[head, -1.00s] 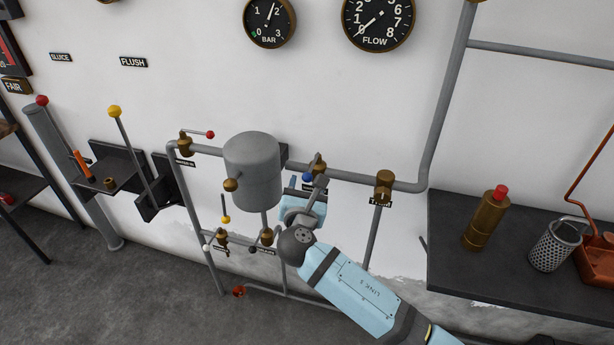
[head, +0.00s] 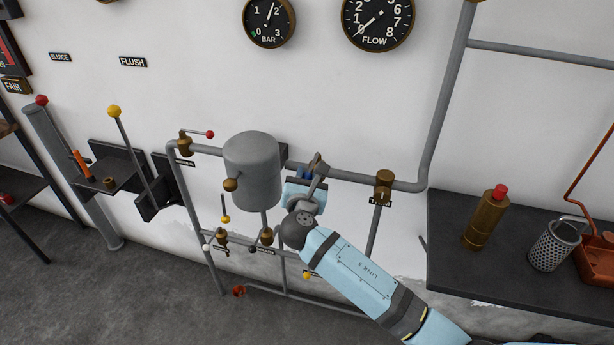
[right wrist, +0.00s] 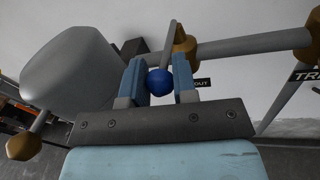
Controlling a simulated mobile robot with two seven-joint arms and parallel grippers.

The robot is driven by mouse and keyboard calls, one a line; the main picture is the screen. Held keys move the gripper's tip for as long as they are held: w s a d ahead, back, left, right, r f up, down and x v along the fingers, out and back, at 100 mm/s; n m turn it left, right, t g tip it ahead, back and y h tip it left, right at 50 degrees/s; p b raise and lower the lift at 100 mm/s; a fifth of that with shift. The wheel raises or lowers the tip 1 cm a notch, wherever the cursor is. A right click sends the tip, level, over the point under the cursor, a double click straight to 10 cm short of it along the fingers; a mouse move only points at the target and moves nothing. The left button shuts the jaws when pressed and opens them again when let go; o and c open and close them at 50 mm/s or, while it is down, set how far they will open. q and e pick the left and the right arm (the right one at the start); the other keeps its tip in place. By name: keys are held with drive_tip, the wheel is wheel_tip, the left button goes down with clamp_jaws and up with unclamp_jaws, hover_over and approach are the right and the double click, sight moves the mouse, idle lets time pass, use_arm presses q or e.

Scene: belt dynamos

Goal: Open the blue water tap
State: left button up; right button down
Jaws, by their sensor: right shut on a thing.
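The blue water tap shows in the right wrist view as a round blue knob (right wrist: 159,82) on a grey lever, with a brass valve body (right wrist: 184,46) on the pipe behind it. My right gripper (right wrist: 158,78) has its two fingers on either side of the knob and is shut on it. In the head view my right gripper (head: 304,184) is at the pipe just right of the grey tank, and it mostly hides the tap. My left gripper is not in view.
A grey tank (head: 252,170) stands close on the left of my right gripper. A brass valve (head: 384,185) sits on the same pipe to the right. Other small levers and valves are below left. A dark shelf (head: 450,230) with a brass bottle (head: 486,218) is at the right.

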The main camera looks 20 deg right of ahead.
drive_tip(key=d+n+y+p, duration=0.5)
drive_tip(key=d+n+y, duration=0.2)
drive_tip(key=d+y, duration=0.3)
drive_tip(key=shift+s+n+t+y, duration=0.3)
drive_tip(key=shift+s+t+y, duration=0.1)
drive_tip(key=shift+y, duration=0.4)
drive_tip(key=shift+w+d, duration=0.1)
drive_tip(key=shift+r, duration=0.1)
drive_tip(key=c, duration=0.9)
unclamp_jaws()
